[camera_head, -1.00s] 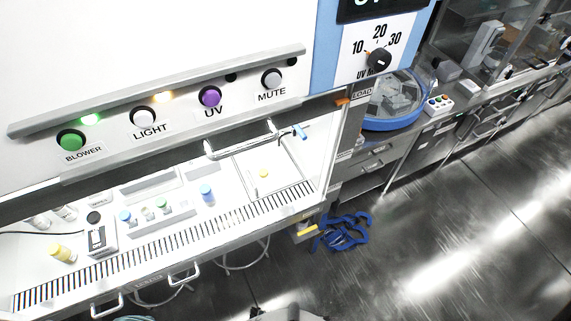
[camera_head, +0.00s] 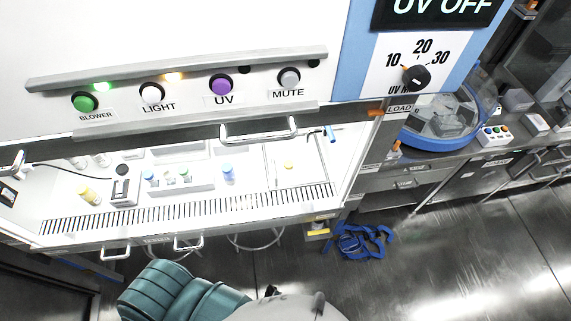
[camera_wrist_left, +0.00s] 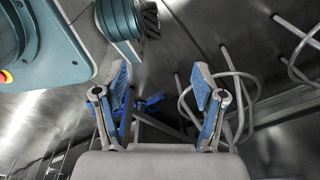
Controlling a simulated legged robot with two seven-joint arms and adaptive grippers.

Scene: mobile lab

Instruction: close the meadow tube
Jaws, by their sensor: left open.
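A green-capped tube (camera_head: 184,174) stands in a small rack (camera_head: 200,186) inside the lit cabinet in the head view; it may be the meadow tube, but no label is legible. A blue-capped tube (camera_head: 148,175) stands at the rack's left, and another blue-capped container (camera_head: 228,173) stands at its right. A small yellow cap-like piece (camera_head: 289,166) lies on a mat at the right. My left gripper (camera_wrist_left: 160,88) is open and empty in the left wrist view, above the floor and outside the cabinet. My right gripper is not in view.
A yellow-capped bottle (camera_head: 88,194) and a small black-topped device (camera_head: 121,188) are at the cabinet's left. The raised sash has a handle (camera_head: 259,131). A slatted front grille (camera_head: 190,212) borders the opening. Metal stool legs (camera_wrist_left: 235,95) stand near my left gripper.

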